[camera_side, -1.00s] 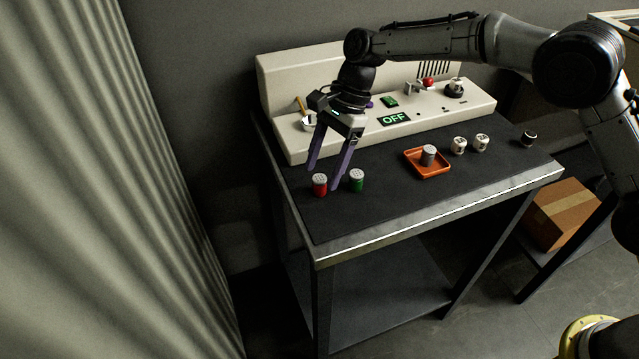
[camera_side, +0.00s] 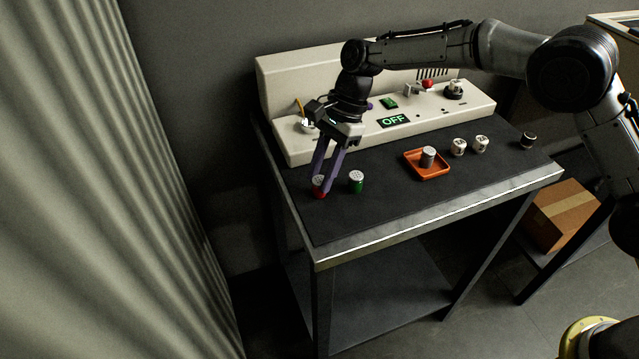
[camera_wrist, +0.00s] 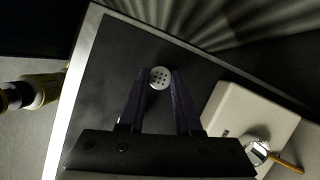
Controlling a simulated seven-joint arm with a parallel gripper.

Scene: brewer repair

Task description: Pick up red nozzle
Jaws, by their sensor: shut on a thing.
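The red nozzle (camera_side: 319,192) stands upright at the left end of the dark table top, with a pale perforated top. My gripper (camera_side: 324,188) reaches down to it with its purple fingers, shut on its sides. In the wrist view, the nozzle's round, holed top (camera_wrist: 160,77) sits between the two fingertips (camera_wrist: 160,84). The fingers hide part of the red body in the side view. The nozzle appears to be still at the table surface.
A green nozzle (camera_side: 356,182) stands close to the right of my gripper. An orange tray (camera_side: 441,172) holds a grey nozzle (camera_side: 428,157). The brewer (camera_side: 285,146) with an OFF display stands behind. The front table area is clear.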

